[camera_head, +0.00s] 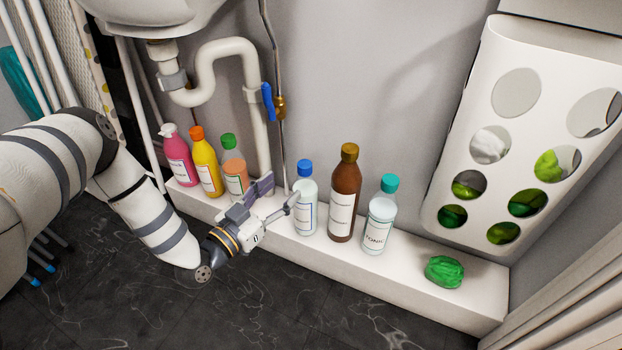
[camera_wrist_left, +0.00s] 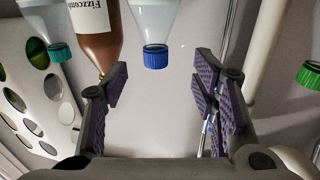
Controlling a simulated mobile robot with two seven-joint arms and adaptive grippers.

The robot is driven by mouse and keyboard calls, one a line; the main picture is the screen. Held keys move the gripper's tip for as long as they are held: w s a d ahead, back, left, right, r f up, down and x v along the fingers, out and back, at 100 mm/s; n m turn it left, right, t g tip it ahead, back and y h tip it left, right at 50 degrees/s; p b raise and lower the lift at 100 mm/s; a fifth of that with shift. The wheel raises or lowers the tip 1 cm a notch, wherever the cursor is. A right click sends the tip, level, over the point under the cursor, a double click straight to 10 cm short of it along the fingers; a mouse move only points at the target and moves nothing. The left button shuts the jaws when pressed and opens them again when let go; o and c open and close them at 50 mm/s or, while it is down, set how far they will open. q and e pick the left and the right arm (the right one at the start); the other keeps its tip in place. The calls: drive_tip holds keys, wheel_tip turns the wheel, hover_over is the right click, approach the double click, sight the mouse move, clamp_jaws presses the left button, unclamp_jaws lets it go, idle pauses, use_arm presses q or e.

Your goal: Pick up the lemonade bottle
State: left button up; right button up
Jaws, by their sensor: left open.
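The bottle nearest my left gripper has a blue cap and pale contents (camera_head: 304,190). I cannot read its label, so I cannot confirm which bottle is the lemonade. My left gripper (camera_head: 278,194) is open and empty, just left of this bottle in the head view. In the left wrist view the bottle's blue cap (camera_wrist_left: 155,57) shows beyond the gap between the open fingers (camera_wrist_left: 158,88), apart from them. A brown bottle (camera_head: 344,200) and a teal-capped bottle labelled tonic (camera_head: 379,222) stand to its right. My right gripper is not in view.
The bottles stand on a white ledge (camera_head: 440,302) along the wall. A pink bottle (camera_head: 178,160), a yellow bottle (camera_head: 206,170) and a green-capped bottle (camera_head: 234,172) are left. A green bundle (camera_head: 444,272) lies right, below a white holder (camera_head: 475,170). A drain pipe (camera_head: 255,110) hangs behind.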

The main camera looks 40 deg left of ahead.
sight(300, 175)
use_arm(q)
drive_tip(key=w+b, duration=0.3)
drive_tip(key=w, duration=0.5)
drive_tip(key=shift+w+d, duration=0.1)
drive_tip(key=shift+w, duration=0.25)
clamp_jaws()
